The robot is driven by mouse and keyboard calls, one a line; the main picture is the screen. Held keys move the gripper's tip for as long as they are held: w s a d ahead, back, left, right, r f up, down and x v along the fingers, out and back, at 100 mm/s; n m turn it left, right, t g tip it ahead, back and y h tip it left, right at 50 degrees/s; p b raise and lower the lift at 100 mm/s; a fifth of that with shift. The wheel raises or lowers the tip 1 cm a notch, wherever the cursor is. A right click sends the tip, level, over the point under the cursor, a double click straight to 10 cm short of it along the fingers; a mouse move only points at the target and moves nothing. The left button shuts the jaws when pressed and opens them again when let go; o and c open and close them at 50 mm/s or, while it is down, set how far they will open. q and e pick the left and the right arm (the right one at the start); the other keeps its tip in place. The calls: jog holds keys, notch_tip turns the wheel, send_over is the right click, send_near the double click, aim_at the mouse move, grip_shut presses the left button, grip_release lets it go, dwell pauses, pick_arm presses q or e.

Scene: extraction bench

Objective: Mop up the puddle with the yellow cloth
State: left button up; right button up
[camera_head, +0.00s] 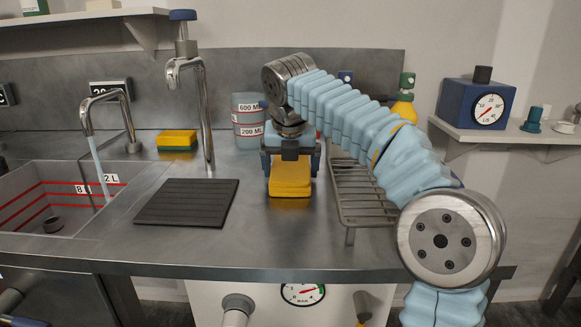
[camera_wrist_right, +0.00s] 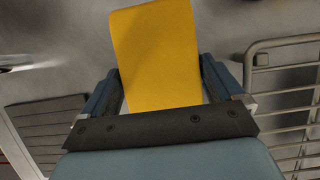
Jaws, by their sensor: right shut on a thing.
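The yellow cloth (camera_head: 290,178) is at the middle of the metal counter, below my right gripper (camera_head: 290,160). In the right wrist view the cloth (camera_wrist_right: 158,60) stands out between the two fingers of my right gripper (camera_wrist_right: 160,95), which is shut on it. I cannot tell whether the cloth touches the counter. No puddle can be clearly made out on the counter. My left gripper does not show clearly; a piece of my left arm may be at the lower left edge.
A dark ribbed mat (camera_head: 187,203) lies left of the cloth, and a wire rack (camera_head: 360,200) stands right. A sink (camera_head: 60,205) with a running tap is at the left. A yellow-green sponge (camera_head: 177,140) and a measuring beaker (camera_head: 249,120) stand behind. A tall tap (camera_head: 205,115) rises between.

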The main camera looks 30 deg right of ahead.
jog(key=shift+r, duration=3)
jog(key=shift+w+r, duration=0.1)
jog(key=shift+r, duration=1.4)
jog(key=shift+s, duration=0.25)
